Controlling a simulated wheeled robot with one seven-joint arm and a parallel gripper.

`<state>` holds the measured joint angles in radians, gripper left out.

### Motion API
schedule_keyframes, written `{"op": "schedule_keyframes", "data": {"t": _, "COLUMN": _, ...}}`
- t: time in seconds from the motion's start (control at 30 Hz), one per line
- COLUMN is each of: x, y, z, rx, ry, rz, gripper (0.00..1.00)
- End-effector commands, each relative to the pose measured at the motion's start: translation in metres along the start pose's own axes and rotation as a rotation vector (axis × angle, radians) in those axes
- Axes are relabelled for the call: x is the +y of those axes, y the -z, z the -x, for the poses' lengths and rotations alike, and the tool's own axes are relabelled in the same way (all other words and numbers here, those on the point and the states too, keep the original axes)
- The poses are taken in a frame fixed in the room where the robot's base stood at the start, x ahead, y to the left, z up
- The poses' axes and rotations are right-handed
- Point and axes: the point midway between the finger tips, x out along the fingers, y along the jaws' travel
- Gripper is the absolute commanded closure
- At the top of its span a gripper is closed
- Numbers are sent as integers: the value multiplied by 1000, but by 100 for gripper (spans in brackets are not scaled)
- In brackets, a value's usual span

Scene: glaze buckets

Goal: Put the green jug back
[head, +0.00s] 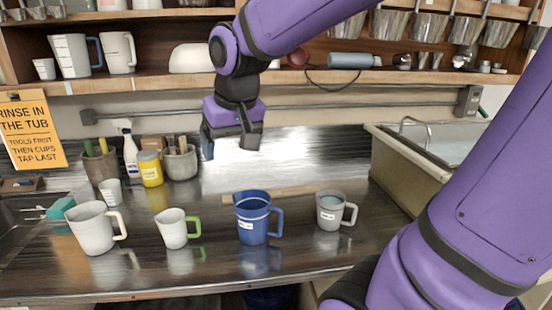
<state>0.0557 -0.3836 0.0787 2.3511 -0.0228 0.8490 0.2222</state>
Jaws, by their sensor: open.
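A small white jug with a green handle (173,229) stands upright on the metal counter (120,278), between a larger white jug (93,228) on its left and a blue jug (253,217) on its right. A smaller white mug with a label (332,210) stands right of the blue jug. My gripper (231,148) is open and empty. It hangs above the back of the counter, apart from all the jugs, and points down.
A shelf (150,80) above holds measuring jugs (71,55) and bowls. Tool pots (180,162), a yellow jar (150,168) and a spray bottle (128,150) stand at the back left. A tub (402,165) is at right. A wooden stick (290,191) lies behind the blue jug.

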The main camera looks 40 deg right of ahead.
Motion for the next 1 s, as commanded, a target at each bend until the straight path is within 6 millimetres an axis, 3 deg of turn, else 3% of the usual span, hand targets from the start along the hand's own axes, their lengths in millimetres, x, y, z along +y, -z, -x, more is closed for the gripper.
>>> {"op": "schedule_keyframes", "data": {"t": 0.2, "x": 14, "y": -53, "z": 30, "rx": 70, "ry": 24, "rz": 83, "gripper": 18}}
{"op": "schedule_keyframes", "data": {"t": 0.43, "x": 24, "y": -94, "z": 43, "rx": 119, "ry": 46, "rz": 153, "gripper": 18}}
{"op": "schedule_keyframes", "data": {"t": 0.6, "x": 27, "y": -106, "z": 45, "rx": 131, "ry": 54, "rz": 175, "gripper": 18}}
{"op": "schedule_keyframes", "data": {"t": 1.0, "x": 27, "y": -107, "z": 45, "rx": 132, "ry": 54, "rz": 177, "gripper": 18}}
